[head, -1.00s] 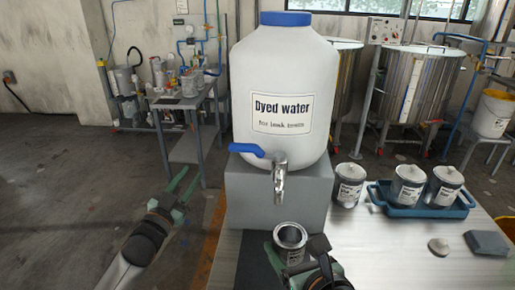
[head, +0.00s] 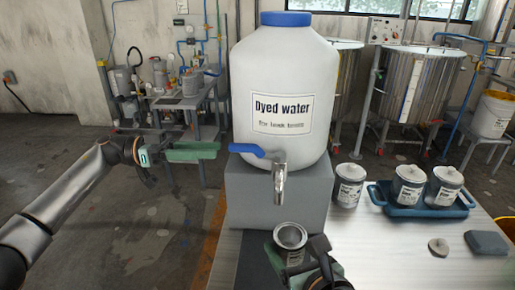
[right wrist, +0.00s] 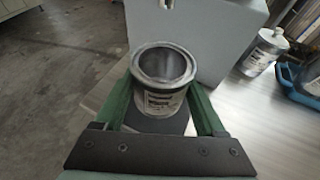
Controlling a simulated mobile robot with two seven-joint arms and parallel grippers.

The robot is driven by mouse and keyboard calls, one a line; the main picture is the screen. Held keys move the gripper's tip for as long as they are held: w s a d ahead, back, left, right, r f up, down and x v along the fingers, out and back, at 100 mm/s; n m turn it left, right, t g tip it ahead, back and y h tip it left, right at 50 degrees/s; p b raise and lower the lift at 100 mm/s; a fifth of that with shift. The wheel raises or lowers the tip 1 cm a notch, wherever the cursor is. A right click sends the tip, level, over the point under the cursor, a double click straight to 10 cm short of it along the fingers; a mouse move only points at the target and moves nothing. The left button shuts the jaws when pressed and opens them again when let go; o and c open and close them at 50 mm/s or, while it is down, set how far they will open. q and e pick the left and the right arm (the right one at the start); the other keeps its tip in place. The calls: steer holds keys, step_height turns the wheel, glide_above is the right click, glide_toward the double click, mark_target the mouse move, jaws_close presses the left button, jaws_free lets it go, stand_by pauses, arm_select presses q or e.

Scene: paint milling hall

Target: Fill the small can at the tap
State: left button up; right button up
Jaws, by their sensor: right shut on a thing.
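The small can (head: 290,238) is open at the top and upright below the tap (head: 280,183), at the front of the grey block. It also shows in the right wrist view (right wrist: 160,92), its inside bare grey metal. My right gripper (head: 284,256) is shut on the can, one green finger on each side. The tap has a blue lever (head: 247,150) pointing left, and no stream shows from its spout. The tap is on a white drum (head: 283,95) labelled "Dyed water". My left gripper (head: 218,150) is left of the lever, its green fingertips close to it; its finger gap is unclear.
The drum stands on a grey block (head: 265,207) on the bench (head: 385,240). To the right are a closed can (head: 347,186), a blue tray (head: 410,208) with two cans, a round lid (head: 438,246) and a grey-blue block (head: 486,243).

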mark_target(252, 148)
arm_select(q)
steer(key=shift+g, duration=0.3)
steer(key=d, duration=0.7)
steer(key=d+r, duration=0.1)
steer(key=d, duration=0.3)
steer(key=shift+s, duration=0.2)
steer(key=shift+c, duration=0.4)
steer(key=shift+a, duration=0.1)
jaws_close()
stand_by(0.4)
